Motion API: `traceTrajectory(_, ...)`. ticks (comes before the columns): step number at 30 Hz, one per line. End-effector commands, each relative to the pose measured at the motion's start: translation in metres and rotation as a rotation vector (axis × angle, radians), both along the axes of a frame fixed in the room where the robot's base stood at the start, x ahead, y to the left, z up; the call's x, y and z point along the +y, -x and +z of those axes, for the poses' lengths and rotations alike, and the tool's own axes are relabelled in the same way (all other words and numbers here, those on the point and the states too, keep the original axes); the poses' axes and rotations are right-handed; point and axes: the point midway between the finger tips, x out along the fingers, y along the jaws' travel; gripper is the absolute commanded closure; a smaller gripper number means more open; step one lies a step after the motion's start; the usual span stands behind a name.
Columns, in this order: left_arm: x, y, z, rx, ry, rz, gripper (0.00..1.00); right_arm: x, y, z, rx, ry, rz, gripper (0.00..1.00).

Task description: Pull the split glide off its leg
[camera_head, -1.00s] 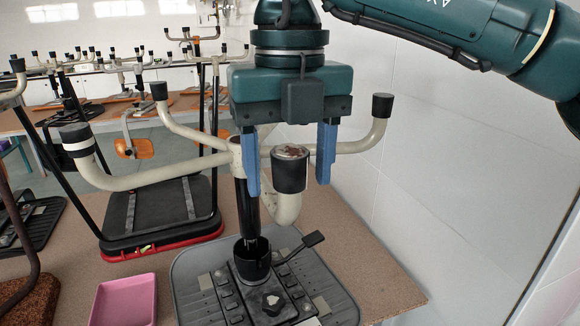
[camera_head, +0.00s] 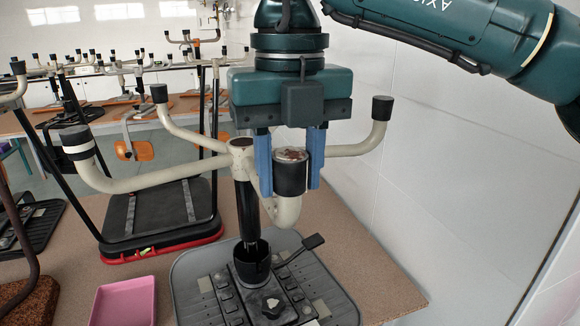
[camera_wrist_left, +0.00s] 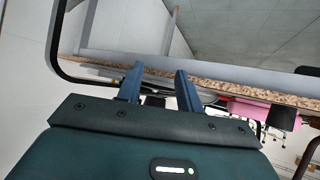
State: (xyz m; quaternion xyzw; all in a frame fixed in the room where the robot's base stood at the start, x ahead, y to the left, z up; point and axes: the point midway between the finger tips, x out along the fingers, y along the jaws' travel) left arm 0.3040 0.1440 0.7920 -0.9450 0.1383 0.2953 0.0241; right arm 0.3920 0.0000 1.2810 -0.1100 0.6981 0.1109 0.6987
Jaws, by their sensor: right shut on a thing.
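The upturned chair base, with cream curved legs (camera_head: 135,182), sits on a dark post (camera_head: 247,205) above a grey fixture (camera_head: 205,268). The split glide (camera_head: 290,178) is a black cap with a worn, brownish top on the nearest leg, which curves upward. My right gripper (camera_head: 288,186) comes down from above with its blue fingers closed against both sides of this glide. The glide is still around the leg end. Black glides cap the other legs, and the left one (camera_head: 77,141) has a pale band. My left gripper (camera_wrist_left: 160,68) is open and empty in the left wrist view, away from the chair.
A pink tray (camera_head: 124,302) lies on the speckled bench (camera_head: 375,275) left of the fixture. A black lever (camera_head: 312,241) sticks out of the fixture. A white wall (camera_head: 450,170) stands close on the right. A black frame with a red edge (camera_head: 165,245) stands behind left.

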Motion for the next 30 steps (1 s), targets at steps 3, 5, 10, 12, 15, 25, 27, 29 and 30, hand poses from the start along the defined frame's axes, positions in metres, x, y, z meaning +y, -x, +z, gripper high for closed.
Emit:
traceTrajectory(3,0.000,0.000,0.000,0.000,0.000,0.000,0.64,0.000,0.000,0.000,0.000,0.000,0.000,1.00)
traceTrajectory(5,0.000,0.000,0.000,0.000,0.000,0.000,0.64,0.000,0.000,0.001,0.000,0.000,0.000,1.00)
traceTrajectory(10,0.000,0.000,0.003,0.001,0.000,0.000,0.64,0.000,0.000,0.004,0.000,0.000,0.000,1.00)
traceTrajectory(12,0.000,0.000,0.004,0.001,0.000,0.000,0.64,0.000,0.000,0.006,0.000,0.000,0.000,1.00)
traceTrajectory(15,0.000,0.000,0.006,0.001,0.001,0.000,0.64,0.000,0.000,0.009,-0.001,-0.001,0.000,1.00)
traceTrajectory(25,-0.001,0.000,0.010,0.000,0.001,0.000,0.64,0.000,0.000,0.013,-0.001,-0.001,0.000,1.00)
traceTrajectory(27,-0.001,0.000,0.009,0.001,0.002,-0.001,0.64,0.000,0.000,0.013,-0.001,-0.001,0.000,1.00)
traceTrajectory(29,-0.001,0.000,0.009,0.001,0.002,-0.001,0.64,0.000,0.000,0.013,-0.001,-0.001,0.000,0.64)
traceTrajectory(30,-0.001,0.000,0.009,0.001,0.002,-0.001,0.64,0.000,0.000,0.013,-0.001,-0.001,0.000,0.67)
